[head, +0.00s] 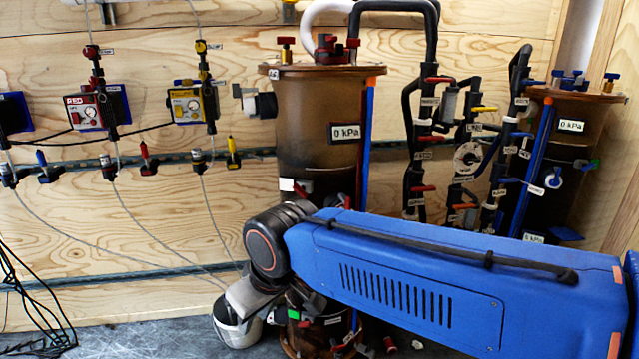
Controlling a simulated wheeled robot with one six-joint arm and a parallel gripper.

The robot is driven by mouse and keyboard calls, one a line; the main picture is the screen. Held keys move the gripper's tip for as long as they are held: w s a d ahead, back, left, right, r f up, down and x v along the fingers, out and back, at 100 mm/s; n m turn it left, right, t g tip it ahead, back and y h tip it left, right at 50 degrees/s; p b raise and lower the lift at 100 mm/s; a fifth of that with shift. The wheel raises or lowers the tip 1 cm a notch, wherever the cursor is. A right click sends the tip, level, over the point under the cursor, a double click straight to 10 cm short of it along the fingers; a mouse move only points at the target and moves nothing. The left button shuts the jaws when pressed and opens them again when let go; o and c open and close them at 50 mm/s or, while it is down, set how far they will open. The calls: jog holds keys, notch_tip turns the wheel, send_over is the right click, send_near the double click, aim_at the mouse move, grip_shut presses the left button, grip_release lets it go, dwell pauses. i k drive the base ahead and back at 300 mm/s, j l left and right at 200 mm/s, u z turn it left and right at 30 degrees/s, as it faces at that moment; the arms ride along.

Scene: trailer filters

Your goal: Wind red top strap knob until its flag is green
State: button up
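The brown filter housing with red fittings (305,140) stands at the centre, with a 0 kPa display on its front. A small white and red piece (294,186) shows on its left side at mid height. A red part (338,201) peeks out just above my blue arm. I cannot make out clearly which part is the top strap knob or its flag. My arm crosses in front of the housing and hides much of its lower half. My arm's far end bends down at the housing's lower left, and my gripper's fingers cannot be made out.
Black pipes with valves (425,140) run between the housings. Red (92,110) and yellow (190,105) regulator boxes hang on the plywood wall. Thin hoses hang at left.

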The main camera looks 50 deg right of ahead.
aim_at(301, 192)
jog(key=z, duration=1.15)
